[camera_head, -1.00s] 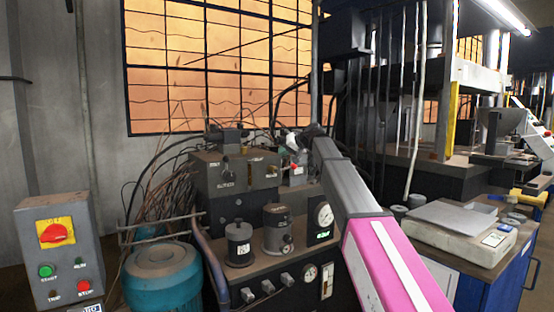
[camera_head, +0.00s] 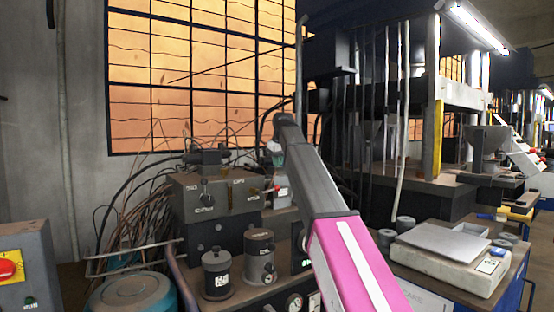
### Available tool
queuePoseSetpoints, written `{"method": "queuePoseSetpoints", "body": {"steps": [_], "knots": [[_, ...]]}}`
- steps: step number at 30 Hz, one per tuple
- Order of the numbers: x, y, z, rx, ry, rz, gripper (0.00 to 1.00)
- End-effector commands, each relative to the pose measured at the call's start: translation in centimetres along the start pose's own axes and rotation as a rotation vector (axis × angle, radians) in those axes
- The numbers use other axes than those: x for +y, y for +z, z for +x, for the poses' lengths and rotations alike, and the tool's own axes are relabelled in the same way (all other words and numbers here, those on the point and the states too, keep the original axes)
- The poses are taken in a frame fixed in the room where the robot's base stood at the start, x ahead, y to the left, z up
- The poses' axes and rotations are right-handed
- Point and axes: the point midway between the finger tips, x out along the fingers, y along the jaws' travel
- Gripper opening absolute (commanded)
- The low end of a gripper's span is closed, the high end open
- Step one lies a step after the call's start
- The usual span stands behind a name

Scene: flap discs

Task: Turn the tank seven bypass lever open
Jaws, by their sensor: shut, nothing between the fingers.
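A dark grey manifold box (camera_head: 187,211) stands on the hydraulic unit left of my arm. Its front carries a small dark lever (camera_head: 207,189) among pale labels too small to read. I cannot tell which lever belongs to tank seven or how it is set. My gripper (camera_head: 275,152) is at the far end of my arm, behind and right of the box's top. It is small and partly hidden by my grey forearm, and looks shut and empty. It appears apart from the dark lever.
Two dark canisters (camera_head: 216,275) (camera_head: 260,257) stand in front of the box. A teal motor (camera_head: 130,293) and a control box with a red knob (camera_head: 8,268) are at left. A bench with a pale scale (camera_head: 448,262) is at right. Loose cables hang behind.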

Motion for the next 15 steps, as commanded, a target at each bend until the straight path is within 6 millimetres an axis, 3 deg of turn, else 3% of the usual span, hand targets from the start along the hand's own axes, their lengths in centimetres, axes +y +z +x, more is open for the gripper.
{"method": "queuePoseSetpoints", "body": {"steps": [9, 15], "knots": [[0.0, 0.0, 6.0, 0.000, -0.001, 0.000, 0.00], [0.5, 0.5, 8.4, 0.001, -0.001, 0.000, 0.00]]}}
